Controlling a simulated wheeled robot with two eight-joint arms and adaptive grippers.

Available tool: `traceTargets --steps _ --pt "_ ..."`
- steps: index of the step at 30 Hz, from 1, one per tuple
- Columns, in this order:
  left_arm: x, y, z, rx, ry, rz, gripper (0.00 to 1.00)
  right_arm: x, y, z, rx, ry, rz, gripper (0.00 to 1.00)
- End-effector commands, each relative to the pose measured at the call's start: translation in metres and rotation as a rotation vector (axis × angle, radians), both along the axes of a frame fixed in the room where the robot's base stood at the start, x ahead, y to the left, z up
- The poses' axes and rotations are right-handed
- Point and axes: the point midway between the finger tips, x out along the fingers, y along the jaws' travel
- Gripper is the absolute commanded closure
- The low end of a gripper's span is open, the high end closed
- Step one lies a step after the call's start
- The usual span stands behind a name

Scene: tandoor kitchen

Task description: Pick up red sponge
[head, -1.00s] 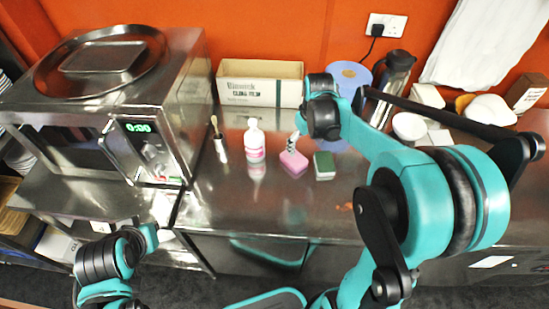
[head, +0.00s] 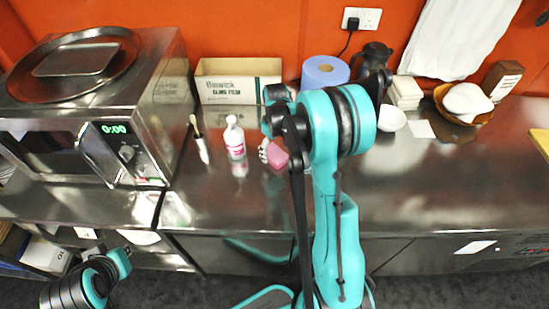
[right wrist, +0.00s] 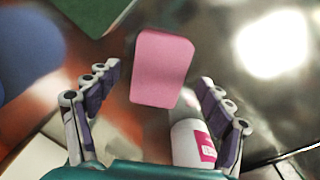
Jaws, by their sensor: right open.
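The sponge (head: 276,156) looks pink and lies on the steel counter, partly hidden by my right arm in the head view. In the right wrist view the pink sponge (right wrist: 163,68) appears between the spread fingers of my right gripper (right wrist: 158,76), with gaps on both sides. The gripper is open and empty. In the head view only a small part of the right gripper (head: 264,150) shows beside the sponge. My left arm shows at the lower left, but I cannot make out its gripper.
A white and pink bottle (head: 235,140) stands left of the sponge, with a brush (head: 199,140) beyond it. A green thing (right wrist: 95,12) is near the sponge. A cardboard box (head: 238,82), a blue roll (head: 325,72) and a microwave (head: 100,140) are behind and left.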

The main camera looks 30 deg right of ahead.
Motion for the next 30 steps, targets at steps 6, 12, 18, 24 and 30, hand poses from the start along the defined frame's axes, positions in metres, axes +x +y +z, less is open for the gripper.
traceTargets --steps 6,12,18,24,30 --pt "0.0 0.0 -0.0048 0.0 0.0 0.0 1.0 0.0004 -0.0003 -0.0156 0.0 0.0 0.0 0.2" --pt "0.0001 0.0 -0.0042 0.0 0.0 0.0 1.0 0.0004 -0.0003 -0.0148 0.0 0.0 0.0 0.38" --pt "0.0 0.0 -0.0043 0.0 0.0 0.0 1.0 0.0005 -0.0003 -0.0148 0.0 -0.001 0.0 0.55" --pt "0.0 0.0 -0.0043 0.0 0.0 0.0 1.0 0.0004 -0.0003 -0.0147 0.0 0.0 0.0 0.57" --pt "0.0 0.0 -0.0012 0.0 0.0 0.0 1.0 0.0005 -0.0003 -0.0065 0.0 -0.001 0.0 0.57"
